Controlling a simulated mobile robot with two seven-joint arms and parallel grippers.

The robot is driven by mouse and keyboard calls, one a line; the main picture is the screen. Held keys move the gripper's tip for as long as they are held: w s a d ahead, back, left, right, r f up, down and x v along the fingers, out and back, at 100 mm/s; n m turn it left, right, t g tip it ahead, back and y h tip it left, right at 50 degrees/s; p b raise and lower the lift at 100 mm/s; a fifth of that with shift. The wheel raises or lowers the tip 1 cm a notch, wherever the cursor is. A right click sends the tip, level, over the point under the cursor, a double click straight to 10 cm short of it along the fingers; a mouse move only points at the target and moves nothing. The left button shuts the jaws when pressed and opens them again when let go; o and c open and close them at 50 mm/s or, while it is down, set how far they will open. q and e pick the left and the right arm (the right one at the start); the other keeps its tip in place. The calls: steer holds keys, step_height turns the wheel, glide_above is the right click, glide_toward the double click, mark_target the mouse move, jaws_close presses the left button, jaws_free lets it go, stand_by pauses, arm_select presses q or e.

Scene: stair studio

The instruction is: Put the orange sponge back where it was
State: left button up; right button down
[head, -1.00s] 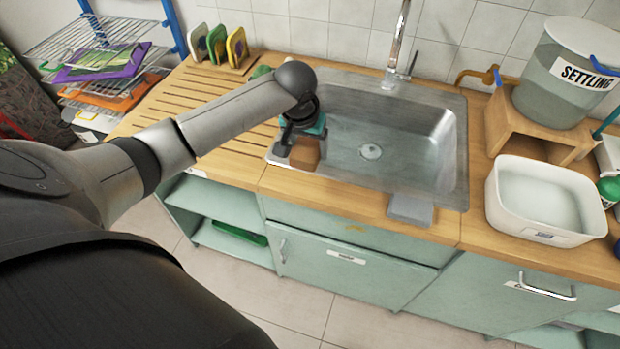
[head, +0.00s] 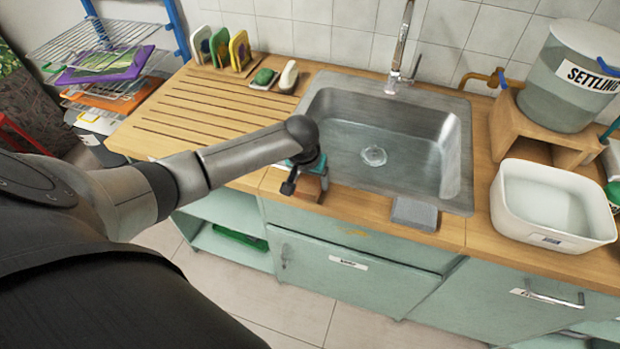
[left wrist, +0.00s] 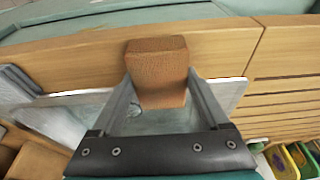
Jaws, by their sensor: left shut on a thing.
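The orange sponge (left wrist: 158,62), a brown-orange block, is held between the two fingers of my left gripper (left wrist: 160,95) in the left wrist view. In the head view my left gripper (head: 306,182) is by the front left corner of the sink (head: 400,140), and a little of the sponge (head: 308,188) shows beneath it. The wooden front counter strip shows behind the sponge in the wrist view. I cannot tell whether the sponge touches the counter. My right gripper is not in view.
A grey block (head: 415,213) lies at the sink's front edge. A white tub (head: 553,205) and a settling tank (head: 570,75) stand at the right. A green soap (head: 264,77), a pale brush (head: 288,76) and upright coloured pads (head: 220,48) are at the back left. The grooved drainboard (head: 190,115) is clear.

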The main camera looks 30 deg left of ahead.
arm_select(q)
steer(key=shift+f, duration=0.4)
steer(key=o, duration=1.1)
steer(key=shift+c, duration=0.2)
steer(key=a+p+v, duration=0.1)
steer(key=p+v, duration=0.1)
steer(key=v, duration=1)
steer(key=shift+d+r+p, duration=0.3)
steer(key=shift+d+r, duration=0.15)
steer(key=shift+w, duration=0.1)
